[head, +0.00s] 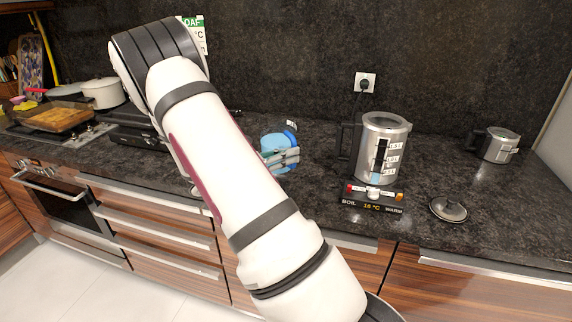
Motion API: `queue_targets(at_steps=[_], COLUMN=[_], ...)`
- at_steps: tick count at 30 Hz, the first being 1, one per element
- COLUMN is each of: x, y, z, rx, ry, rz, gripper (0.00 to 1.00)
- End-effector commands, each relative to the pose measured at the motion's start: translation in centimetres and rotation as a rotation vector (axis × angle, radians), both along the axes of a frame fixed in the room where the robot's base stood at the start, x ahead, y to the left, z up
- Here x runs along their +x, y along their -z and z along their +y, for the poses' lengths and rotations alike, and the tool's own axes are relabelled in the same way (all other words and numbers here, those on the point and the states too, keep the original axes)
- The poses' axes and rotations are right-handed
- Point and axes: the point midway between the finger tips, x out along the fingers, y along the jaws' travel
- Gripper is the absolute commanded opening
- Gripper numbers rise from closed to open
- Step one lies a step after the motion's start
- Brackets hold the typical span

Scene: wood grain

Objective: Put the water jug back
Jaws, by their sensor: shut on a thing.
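A translucent blue jug (275,147) shows in the head view, just right of my forearm, over the dark counter. My gripper (287,158) is shut on it, with grey fingers across its right side. A small label stands above its rim. My arm hides what lies to the left of it, and I cannot tell whether its base touches the counter. A steel kettle (398,140) with a level scale stands open-topped to the right on its base (373,195), which reads 16 °C. Its round lid (449,209) lies on the counter.
A small steel pot (500,146) stands at the far right of the counter. A white pot (103,93) and a baking tray of food (57,118) are at the left by the hob. A wall socket (365,83) is behind the kettle. The counter (480,235) is clear at front right.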

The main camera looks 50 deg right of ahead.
Motion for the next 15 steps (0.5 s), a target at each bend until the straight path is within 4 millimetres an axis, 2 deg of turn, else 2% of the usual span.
queue_targets(at_steps=[3,10,15], x=[0.7,0.7,0.7], y=[-0.1,2.8,3.4], z=[-0.4,-0.4,-0.4], rx=[-0.005,-0.005,-0.006], ry=[0.001,0.001,0.000], rz=[-0.005,0.000,-0.004], gripper=[0.00,0.00,0.00])
